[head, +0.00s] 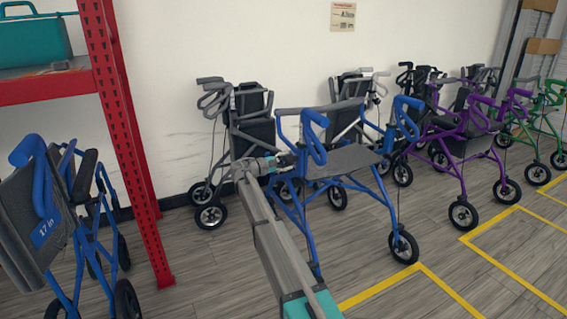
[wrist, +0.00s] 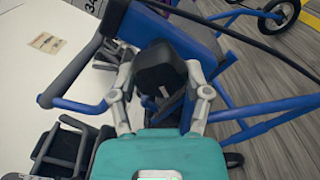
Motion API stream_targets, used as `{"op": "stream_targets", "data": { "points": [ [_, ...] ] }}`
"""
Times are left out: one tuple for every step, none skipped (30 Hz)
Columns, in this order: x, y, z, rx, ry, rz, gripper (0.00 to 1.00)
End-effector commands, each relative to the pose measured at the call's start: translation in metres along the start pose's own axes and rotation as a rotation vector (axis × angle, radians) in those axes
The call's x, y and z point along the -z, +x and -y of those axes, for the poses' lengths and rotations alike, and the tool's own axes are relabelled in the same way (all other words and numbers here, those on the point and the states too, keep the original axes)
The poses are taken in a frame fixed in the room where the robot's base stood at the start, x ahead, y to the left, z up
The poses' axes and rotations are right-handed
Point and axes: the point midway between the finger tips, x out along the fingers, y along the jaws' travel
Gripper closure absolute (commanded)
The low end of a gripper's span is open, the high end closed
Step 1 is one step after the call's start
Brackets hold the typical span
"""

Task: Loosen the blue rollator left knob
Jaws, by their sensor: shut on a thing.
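The blue rollator (head: 377,191) stands unfolded in the middle of the head view, with a grey seat and blue handles. My arm reaches up to its left side, and my gripper (head: 283,162) is at the frame's left upright. In the wrist view, my gripper (wrist: 163,88) has its two fingers on either side of a black knob (wrist: 160,68) and is shut on it. The knob sits next to the blue frame tube (wrist: 262,106). In the head view the knob is too small and too covered by my gripper to make out.
A red shelf rack (head: 128,130) with a teal case (head: 38,42) stands at the left. A folded blue rollator (head: 45,215) is before it. A grey rollator (head: 240,120) stands behind my gripper. Purple (head: 462,140) and green rollators stand at the right. Floor is clear in front.

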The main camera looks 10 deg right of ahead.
Motion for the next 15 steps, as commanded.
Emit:
{"op": "stream_targets", "data": {
  "points": [
    [-0.0024, 0.0003, 0.0043, 0.011, -0.039, 0.003, 0.85],
    [-0.0024, 0.0002, 0.0045, 0.011, -0.064, 0.003, 0.85],
    [-0.0024, 0.0001, 0.0046, 0.011, -0.095, 0.003, 0.85],
    [-0.0024, 0.0000, 0.0047, 0.011, -0.118, 0.002, 0.85],
    [-0.0024, -0.0001, 0.0048, 0.011, -0.138, 0.002, 0.85],
    [-0.0024, -0.0002, 0.0050, 0.011, -0.164, 0.002, 0.85],
    [-0.0023, -0.0002, 0.0050, 0.011, -0.182, 0.002, 0.85],
    [-0.0024, -0.0003, 0.0051, 0.011, -0.198, 0.001, 0.85],
    [-0.0024, -0.0004, 0.0052, 0.011, -0.218, 0.001, 0.85],
    [-0.0024, -0.0005, 0.0053, 0.011, -0.232, 0.001, 0.85],
    [-0.0024, -0.0005, 0.0053, 0.011, -0.244, 0.001, 0.85],
    [-0.0024, -0.0006, 0.0054, 0.011, -0.258, 0.001, 0.85],
    [-0.0025, -0.0007, 0.0054, 0.011, -0.268, 0.001, 0.85],
    [-0.0024, -0.0007, 0.0054, 0.011, -0.275, 0.001, 0.85],
    [-0.0025, -0.0008, 0.0055, 0.011, -0.283, 0.001, 0.85]
  ]
}}
